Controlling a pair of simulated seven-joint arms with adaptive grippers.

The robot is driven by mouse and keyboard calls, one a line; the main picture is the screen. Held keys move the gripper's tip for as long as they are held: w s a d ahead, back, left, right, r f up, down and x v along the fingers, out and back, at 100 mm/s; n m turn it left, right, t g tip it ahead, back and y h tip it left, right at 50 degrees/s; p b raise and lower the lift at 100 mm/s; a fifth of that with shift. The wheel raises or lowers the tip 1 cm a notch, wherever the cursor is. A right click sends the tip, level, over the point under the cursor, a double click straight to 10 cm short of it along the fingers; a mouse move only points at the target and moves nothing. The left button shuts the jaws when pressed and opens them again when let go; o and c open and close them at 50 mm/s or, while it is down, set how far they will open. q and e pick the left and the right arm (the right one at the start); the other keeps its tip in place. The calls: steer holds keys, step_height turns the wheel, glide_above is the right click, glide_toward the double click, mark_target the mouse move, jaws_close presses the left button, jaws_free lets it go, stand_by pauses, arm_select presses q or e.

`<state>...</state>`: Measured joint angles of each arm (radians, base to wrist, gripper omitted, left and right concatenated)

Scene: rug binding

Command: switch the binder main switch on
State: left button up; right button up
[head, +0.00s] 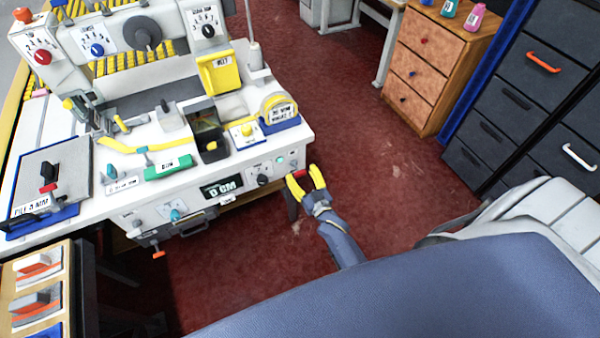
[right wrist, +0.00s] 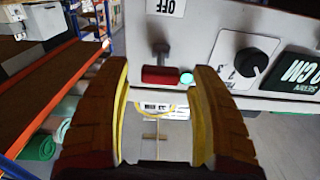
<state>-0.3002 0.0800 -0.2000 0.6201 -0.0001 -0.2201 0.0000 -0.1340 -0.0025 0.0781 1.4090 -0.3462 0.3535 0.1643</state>
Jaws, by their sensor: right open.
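The main switch appears to be the red-handled lever (right wrist: 163,74) on the binder's white front panel (right wrist: 215,20). Its dark stem (right wrist: 160,50) and an upside-down "OFF" label (right wrist: 166,7) show in the right wrist view. My right gripper (head: 306,180) is open at the right end of the binder's front. In the right wrist view its fingers (right wrist: 160,68) stand either side of the red handle, with gaps on both sides. In the head view, red shows between the yellow fingertips. I cannot tell how deep the handle sits between them. My left gripper is not in view.
A teal button or lamp (right wrist: 186,79) sits close beside the handle. A black knob (head: 263,180) and the "0 CM" display (head: 222,188) are farther left on the panel. A wooden drawer unit (head: 425,65) and dark cabinets (head: 520,95) stand right. Red floor (head: 375,185) between is clear.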

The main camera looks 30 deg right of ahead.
steer(key=shift+w, duration=0.6)
steer(key=shift+c, duration=0.3)
steer(key=c, duration=1.1)
